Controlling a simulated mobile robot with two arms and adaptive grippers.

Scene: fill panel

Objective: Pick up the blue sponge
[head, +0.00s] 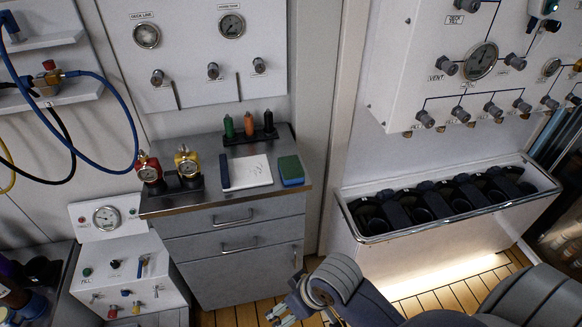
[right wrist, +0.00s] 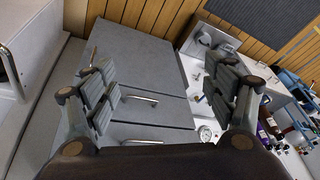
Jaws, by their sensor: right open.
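The blue sponge (head: 292,180) is a small block with a green top face and blue sides. In the head view it lies flat on the right side of the metal cabinet top, beside a notepad. It does not show in the right wrist view. My right gripper (head: 282,310) is low in front of the cabinet, below and apart from the sponge, partly hidden by its own arm. In the right wrist view my right gripper (right wrist: 165,95) has its fingers wide apart with nothing between them, facing the grey drawers. My left gripper is not in view.
The cabinet top (head: 212,201) also holds the notepad (head: 251,172), two gauges (head: 188,163) and a rack of bottles (head: 249,135). Drawer handles (head: 235,217) stick out in front. A white bin of dark cylinders (head: 348,233) stands at the right.

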